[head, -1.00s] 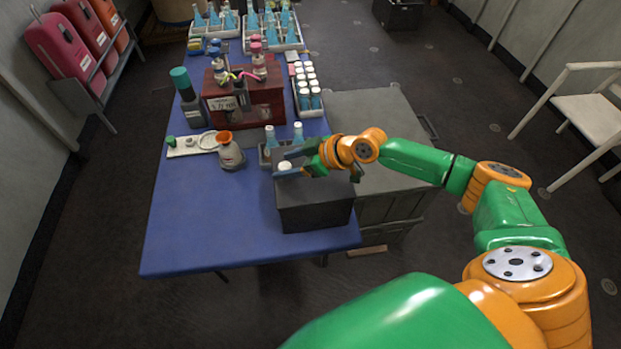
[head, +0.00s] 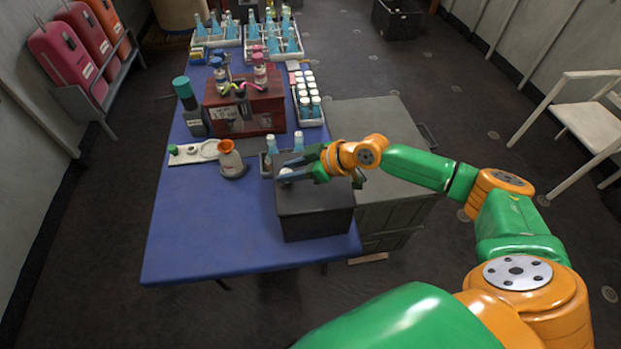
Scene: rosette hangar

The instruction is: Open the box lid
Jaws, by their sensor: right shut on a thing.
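The dark grey box (head: 315,213) stands at the front right corner of the blue table (head: 205,232). Its top looks closed. My right gripper (head: 290,174) is at the back left of the box's top, shut on a small white knob (head: 286,178) that seems to belong to the lid. The fingers and wrist hide much of the knob and the back of the lid. My left gripper is not in view.
Blue-filled bottles (head: 271,145) stand just behind the box. A grey crate (head: 380,140) stands right of the table. The table's front left is clear.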

